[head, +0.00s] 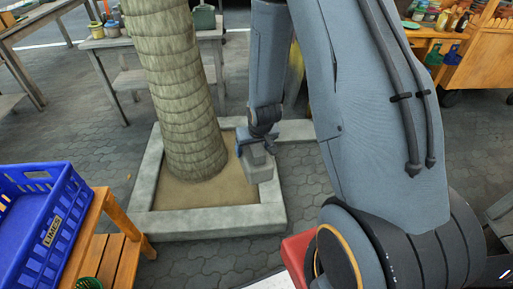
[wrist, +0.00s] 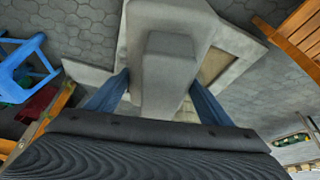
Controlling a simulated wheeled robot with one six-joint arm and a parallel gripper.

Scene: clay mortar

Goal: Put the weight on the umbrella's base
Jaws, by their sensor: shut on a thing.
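My gripper (head: 254,150) is shut on a grey, block-like weight (head: 262,171), held in front of the planter's right side in the head view. In the wrist view, the weight (wrist: 168,72) fills the middle, its raised narrow part between the blue fingers of my gripper (wrist: 158,98). A flat grey slab (head: 296,130) lies on the paving right of the planter, partly behind my arm. A yellowish upright shape (head: 295,85) shows behind the arm above it. This may be the umbrella and its base, but I cannot tell for sure.
A square stone planter (head: 210,221) surrounds a thick palm trunk (head: 178,85). A blue crate (head: 40,220) stands on a wooden table (head: 125,235) at the left. An orange market stall (head: 475,60) is at the back right. Paving between them is open.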

